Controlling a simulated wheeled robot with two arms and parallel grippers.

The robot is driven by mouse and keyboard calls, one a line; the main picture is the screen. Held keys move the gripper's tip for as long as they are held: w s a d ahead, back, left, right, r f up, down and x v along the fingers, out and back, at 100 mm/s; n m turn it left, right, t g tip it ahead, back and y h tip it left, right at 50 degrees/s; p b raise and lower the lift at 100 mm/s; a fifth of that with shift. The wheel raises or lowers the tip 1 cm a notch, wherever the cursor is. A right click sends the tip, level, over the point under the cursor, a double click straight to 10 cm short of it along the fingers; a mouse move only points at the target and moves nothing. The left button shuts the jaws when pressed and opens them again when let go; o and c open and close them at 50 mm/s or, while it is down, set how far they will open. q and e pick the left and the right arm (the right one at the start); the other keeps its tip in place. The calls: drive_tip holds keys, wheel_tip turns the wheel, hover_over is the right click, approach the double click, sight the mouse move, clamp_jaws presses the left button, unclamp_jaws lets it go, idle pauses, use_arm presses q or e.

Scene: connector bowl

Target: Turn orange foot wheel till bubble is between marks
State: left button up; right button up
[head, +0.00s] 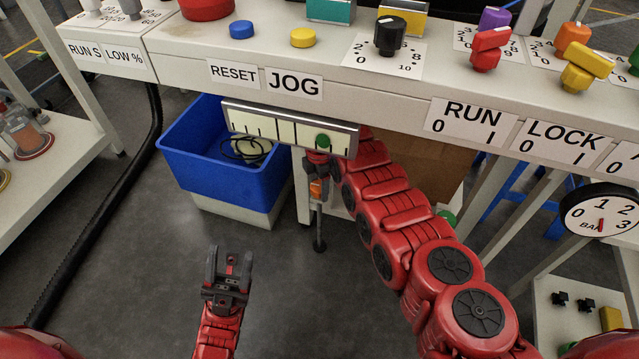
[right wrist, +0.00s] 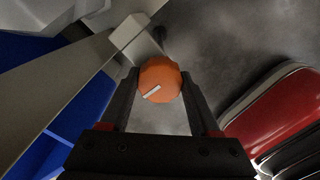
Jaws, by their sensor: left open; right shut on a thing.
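The orange foot wheel (right wrist: 160,80) has a white line on its face and sits between the fingertips of my right gripper (right wrist: 160,88), which is shut on it. In the head view the wheel (head: 316,188) shows small on the foot under the right end of the level, beside my right gripper (head: 320,170). The level is a long pale vial (head: 250,124) with dark marks below the table edge. Its green bubble (head: 323,141) lies right of the middle, towards the right end. My left gripper (head: 228,270) is open and empty, low above the floor.
A blue bin (head: 200,170) stands behind the level's left part. The table front (head: 370,85) with knobs and buttons is above. A pressure gauge (head: 600,211) hangs at the right. The floor around my left gripper is clear.

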drive_tip(key=shift+m, duration=0.9)
drive_tip(key=m+p, duration=0.1)
drive_tip(key=m, duration=0.2)
drive_tip(key=shift+m, duration=0.4)
drive_tip(key=m, duration=1.1)
drive_tip(key=shift+m+p, duration=0.3)
drive_tip(key=shift+p, duration=0.05)
drive_tip(key=m, duration=0.5)
drive_tip(key=shift+m, duration=0.3)
drive_tip(key=o, duration=1.4)
drive_tip(key=shift+c, duration=0.2)
